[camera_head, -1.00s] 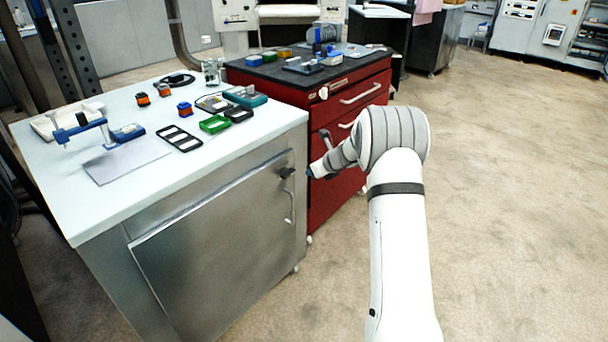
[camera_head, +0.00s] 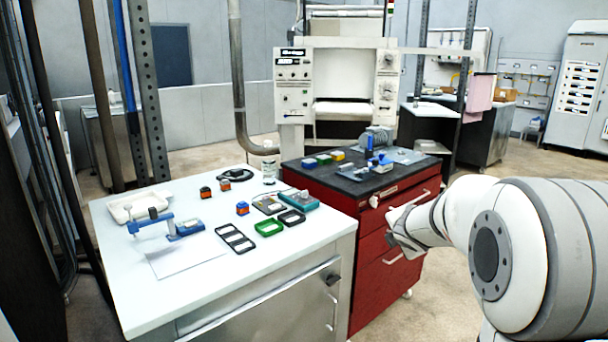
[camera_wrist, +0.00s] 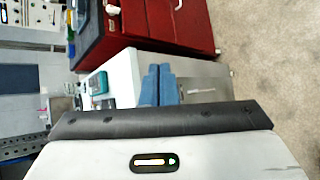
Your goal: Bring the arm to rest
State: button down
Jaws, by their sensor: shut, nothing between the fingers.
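My gripper shows in the wrist view (camera_wrist: 158,88) as two blue-grey fingers side by side, touching, with nothing between them. In the head view my arm (camera_head: 530,250) fills the lower right, and its wrist end reaches left in front of the red drawer cabinet (camera_head: 385,245). The fingers are hard to make out there. The gripper is in free air, apart from the cabinet and the white-topped bench (camera_head: 190,290).
On the bench are a white tray (camera_head: 122,208), a blue stand (camera_head: 185,230), a green frame (camera_head: 268,227), a black frame (camera_head: 236,239) and small orange-blue blocks. The sheeter machine (camera_head: 340,62) stands behind the cabinet. Open floor shows at right in the wrist view.

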jog(key=s+a+r+m+g+p, duration=0.1)
jog(key=s+a+m+g+p, duration=0.1)
jog(key=s+m, duration=0.5)
jog(key=s+a+r+m+g+y+p, duration=0.1)
jog(key=s+a+m+g+p, duration=0.2)
jog(key=s+m, duration=0.4)
jog(key=s+a+r+m+g+y+p, duration=0.1)
jog(key=s+m, duration=0.6)
jog(key=s, duration=1.3)
jog(key=a+g+p, duration=0.1)
jog(key=a+g, duration=0.1)
jog(key=a, duration=0.1)
jog(key=shift+a+r+m, duration=0.3)
jog(key=shift+r, duration=0.1)
